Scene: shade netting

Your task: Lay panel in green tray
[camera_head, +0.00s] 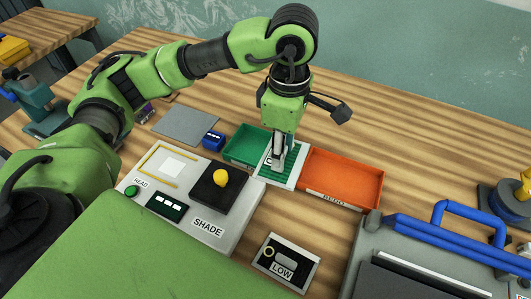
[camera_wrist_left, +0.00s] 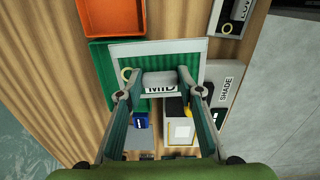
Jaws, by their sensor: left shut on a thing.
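My left gripper (camera_head: 277,160) is shut on a panel (camera_head: 292,172) with a pale frame and green netting. In the left wrist view, my left gripper (camera_wrist_left: 160,85) grips a grey handle by the MID label of this panel (camera_wrist_left: 185,50). The green tray (camera_head: 238,146) lies under and to the left of the panel, partly hidden by it. The tray's edge also shows in the left wrist view (camera_wrist_left: 99,72). The panel overlaps the tray's right part; I cannot tell whether they touch. My right gripper is not in view.
An orange REDO tray (camera_head: 345,180) adjoins on the right. A SHADE reader (camera_head: 190,218) with a yellow knob (camera_head: 221,178) stands in front. A LOW panel (camera_head: 287,262) lies nearer.

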